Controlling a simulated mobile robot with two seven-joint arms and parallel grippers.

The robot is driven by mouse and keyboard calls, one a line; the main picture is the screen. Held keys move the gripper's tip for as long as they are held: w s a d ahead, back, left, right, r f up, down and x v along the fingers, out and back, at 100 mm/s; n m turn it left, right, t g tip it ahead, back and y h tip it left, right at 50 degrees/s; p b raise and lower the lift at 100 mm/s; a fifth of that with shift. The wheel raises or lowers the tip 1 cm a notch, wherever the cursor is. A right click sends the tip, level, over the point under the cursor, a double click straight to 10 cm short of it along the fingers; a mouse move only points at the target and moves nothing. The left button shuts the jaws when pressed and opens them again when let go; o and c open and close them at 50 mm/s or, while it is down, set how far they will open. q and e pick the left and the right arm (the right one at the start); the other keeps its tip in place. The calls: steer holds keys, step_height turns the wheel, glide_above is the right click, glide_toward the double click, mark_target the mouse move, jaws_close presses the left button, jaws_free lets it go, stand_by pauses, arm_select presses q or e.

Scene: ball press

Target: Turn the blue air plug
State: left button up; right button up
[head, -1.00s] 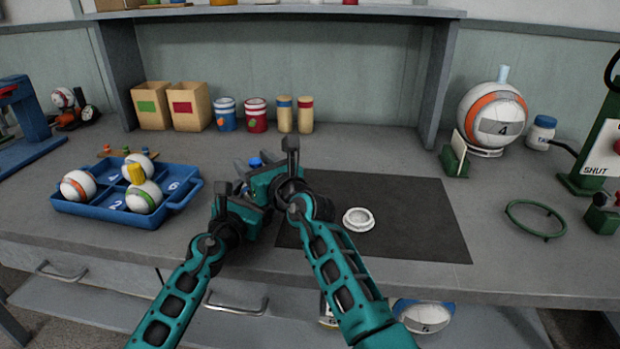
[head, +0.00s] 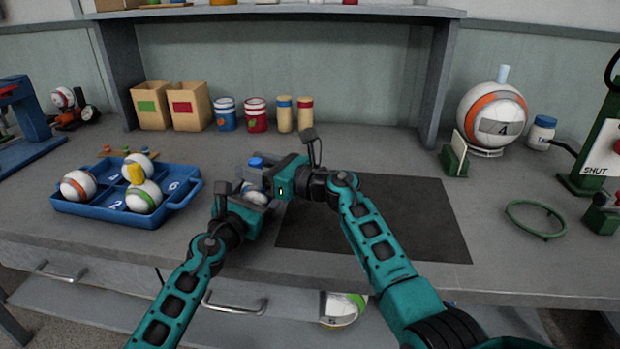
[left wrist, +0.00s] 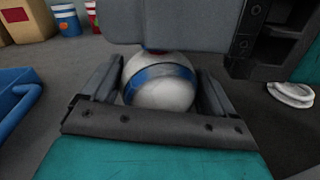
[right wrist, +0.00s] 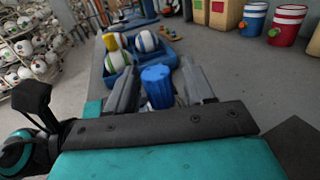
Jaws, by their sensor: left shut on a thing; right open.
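The blue air plug (head: 256,162) stands on top of a white ball with a blue stripe (head: 256,197). My left gripper (head: 250,192) is shut on this ball; the ball fills the space between its fingers in the left wrist view (left wrist: 160,85). My right gripper (head: 264,172) is open and comes in from the right at the plug's height. In the right wrist view the plug (right wrist: 157,88) shows between the two open fingers, without clear contact. The right gripper's body hides part of the ball and plug area in the head view.
A blue tray (head: 92,208) with several balls stands to the left. A dark mat (head: 420,225) lies under my right arm. A white ring (left wrist: 292,94) lies on the bench to the right in the left wrist view. Boxes and cans line the back.

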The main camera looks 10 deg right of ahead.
steer(key=shift+a+r+n+g+y, duration=0.1)
steer(key=shift+n+g+y, duration=0.45)
steer(key=shift+g, duration=0.25)
steer(key=v, duration=1.2)
steer(key=shift+s, duration=0.1)
